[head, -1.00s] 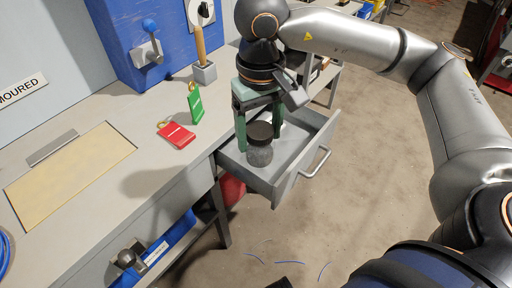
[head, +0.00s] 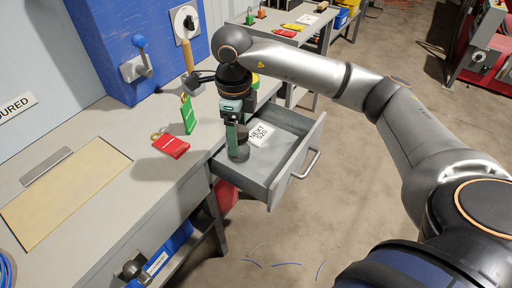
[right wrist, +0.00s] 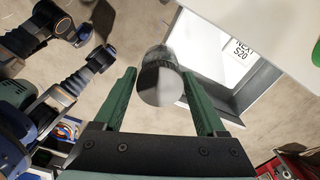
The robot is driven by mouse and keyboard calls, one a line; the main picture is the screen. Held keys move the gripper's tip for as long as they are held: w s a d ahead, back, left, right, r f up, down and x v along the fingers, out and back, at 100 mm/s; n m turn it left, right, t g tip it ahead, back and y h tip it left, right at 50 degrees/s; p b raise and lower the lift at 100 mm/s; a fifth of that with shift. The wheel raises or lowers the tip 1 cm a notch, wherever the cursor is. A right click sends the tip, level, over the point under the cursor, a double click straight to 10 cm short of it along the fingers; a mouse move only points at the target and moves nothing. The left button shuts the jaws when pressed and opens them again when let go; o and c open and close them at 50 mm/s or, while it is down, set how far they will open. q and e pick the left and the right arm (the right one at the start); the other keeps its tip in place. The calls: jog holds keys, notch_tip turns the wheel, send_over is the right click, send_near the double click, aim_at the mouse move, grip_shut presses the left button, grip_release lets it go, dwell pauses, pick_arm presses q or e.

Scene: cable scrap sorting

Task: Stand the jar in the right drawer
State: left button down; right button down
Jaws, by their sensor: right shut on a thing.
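The jar (head: 241,153), greyish with a dark upper part, is upright at the near left end of the open right drawer (head: 259,187). My right gripper (head: 238,140) points down and is shut on the jar. Its green finger hides part of the jar. In the right wrist view, the jar (right wrist: 160,84) is between the two green fingers (right wrist: 160,90), and the drawer (right wrist: 262,84) is on the right. I cannot tell whether the jar's base touches the drawer floor. My left gripper is not in view.
A white card (head: 260,133) with printed text lies in the drawer, with bare floor around it. Red (head: 171,146) and green (head: 188,115) tags are on the bench (head: 110,190) beside the drawer. A wooden-handled tool (head: 188,56) stands behind them.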

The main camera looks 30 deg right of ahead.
jog(key=m, duration=0.2)
jog(key=w+d+f+m, duration=0.1)
jog(key=m, duration=0.2)
jog(key=d+f+m, duration=0.1)
jog(key=m, duration=0.2)
jog(key=shift+w+f, duration=0.2)
jog(key=d+f+m, duration=0.1)
jog(key=f+m, duration=0.3)
jog(key=d+f+m, duration=0.1)
jog(key=f+m, duration=0.3)
jog(key=f, duration=0.1)
jog(key=w+d+f+m, duration=0.1)
jog(key=f+m, duration=0.3)
jog(key=f, duration=0.1)
jog(key=shift+d, duration=0.3)
jog(key=shift+f, duration=0.2)
grip_release()
